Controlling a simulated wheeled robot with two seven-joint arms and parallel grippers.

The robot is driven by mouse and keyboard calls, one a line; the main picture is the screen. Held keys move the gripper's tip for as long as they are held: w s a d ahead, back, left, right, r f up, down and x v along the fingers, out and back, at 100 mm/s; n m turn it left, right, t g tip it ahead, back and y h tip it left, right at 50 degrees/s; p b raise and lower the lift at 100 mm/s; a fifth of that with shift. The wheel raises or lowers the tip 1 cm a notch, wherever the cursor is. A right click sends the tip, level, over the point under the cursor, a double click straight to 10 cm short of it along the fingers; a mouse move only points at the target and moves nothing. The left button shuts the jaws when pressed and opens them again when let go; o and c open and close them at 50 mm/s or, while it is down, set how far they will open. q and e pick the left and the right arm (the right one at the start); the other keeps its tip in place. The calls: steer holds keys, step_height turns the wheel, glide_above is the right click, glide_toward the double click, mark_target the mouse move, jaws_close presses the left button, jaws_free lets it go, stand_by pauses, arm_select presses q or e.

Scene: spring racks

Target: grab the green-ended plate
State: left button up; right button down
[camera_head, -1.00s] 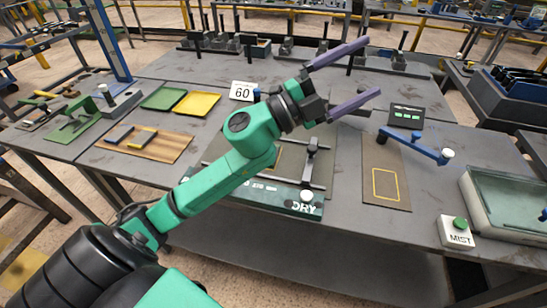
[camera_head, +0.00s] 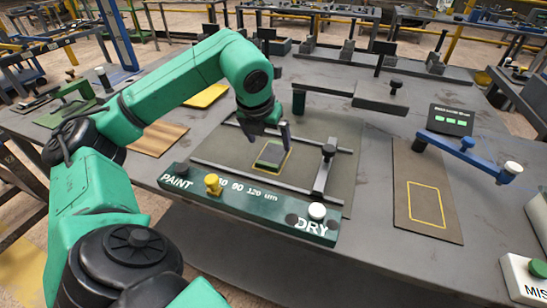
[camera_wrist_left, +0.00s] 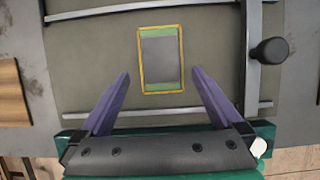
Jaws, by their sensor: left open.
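The green-ended plate (camera_wrist_left: 161,60) is a grey rectangle with a green band at each end. It lies flat inside a yellow outline on the mat of the coating rig. In the head view the plate (camera_head: 271,154) is partly hidden by my left gripper (camera_head: 270,130), which points down just behind and above it. In the left wrist view my left gripper (camera_wrist_left: 160,88) is open, its two purple fingers spread wider than the plate, with nothing between the tips but the mat and plate beyond. My right gripper is not in view.
A green panel (camera_head: 255,209) marked PAINT and DRY runs along the rig's front. A bar with a dark knob (camera_head: 326,165) stands right of the plate, between rails. A brown board with a yellow outline (camera_head: 427,190) and a blue arm (camera_head: 468,153) lie farther right.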

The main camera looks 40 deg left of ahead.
mark_target(273, 153)
arm_select(q)
steer(key=x, duration=0.5)
steer(key=shift+w+f+p, duration=0.2)
steer(key=shift+f+p, duration=0.1)
steer(key=shift+f, duration=0.05)
jaws_close()
steer(key=shift+r, duration=0.1)
steer(key=shift+r, duration=0.1)
